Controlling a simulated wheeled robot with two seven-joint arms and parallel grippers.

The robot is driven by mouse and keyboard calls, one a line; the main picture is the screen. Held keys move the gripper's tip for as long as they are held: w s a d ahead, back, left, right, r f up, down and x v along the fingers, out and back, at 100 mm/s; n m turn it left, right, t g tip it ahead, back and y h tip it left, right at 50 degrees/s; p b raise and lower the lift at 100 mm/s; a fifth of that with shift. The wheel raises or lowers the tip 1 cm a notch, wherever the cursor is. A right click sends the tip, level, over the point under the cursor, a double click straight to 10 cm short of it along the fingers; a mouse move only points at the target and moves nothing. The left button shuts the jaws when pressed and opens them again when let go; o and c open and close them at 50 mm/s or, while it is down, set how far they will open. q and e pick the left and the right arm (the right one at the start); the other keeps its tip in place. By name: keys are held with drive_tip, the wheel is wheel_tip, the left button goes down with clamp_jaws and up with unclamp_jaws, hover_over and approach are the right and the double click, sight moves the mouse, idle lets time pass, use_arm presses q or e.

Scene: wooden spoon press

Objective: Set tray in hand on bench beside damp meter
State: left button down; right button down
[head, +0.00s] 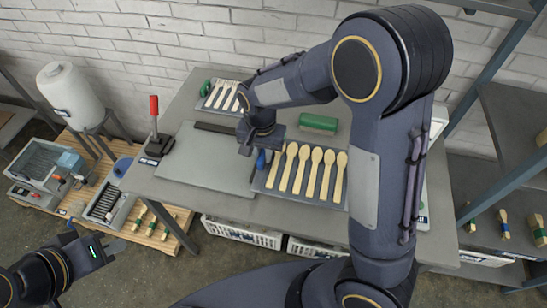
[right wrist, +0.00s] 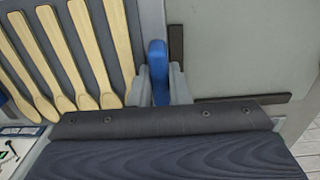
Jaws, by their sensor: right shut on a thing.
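My right gripper (head: 262,152) is shut on the blue handle (right wrist: 158,72) at the left end of a dark grey tray (head: 298,193). Several pale wooden spoons lie side by side on this tray; it also fills the upper left of the right wrist view (right wrist: 62,45). The tray is over the right half of the grey bench (head: 208,200); whether it touches the top, I cannot tell. I cannot make out the damp meter for sure. My left gripper (head: 92,243) is low at the left, away from the bench, its fingers unclear.
A second spoon tray (head: 209,103) with a green end lies at the back. A green block (head: 318,123) lies behind the held tray. A flat grey plate (head: 205,165) and a red-handled lever (head: 154,108) are at the left. My right arm hides the bench's right part.

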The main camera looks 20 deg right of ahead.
drive_tip(key=w+d+f, duration=0.1)
drive_tip(key=d+f, duration=0.1)
drive_tip(key=f, duration=0.1)
drive_tip(key=w+d+f, duration=0.1)
drive_tip(key=f, duration=0.1)
drive_tip(key=shift+w, duration=0.35)
drive_tip(key=shift+w+d+f+p, duration=0.15)
drive_tip(key=shift+f+p, duration=0.2)
drive_tip(key=shift+f, duration=1.5)
drive_tip(key=shift+f, duration=0.25)
drive_tip(key=c, duration=1.6)
unclamp_jaws()
drive_tip(key=shift+r, duration=0.1)
drive_tip(key=shift+c, duration=0.2)
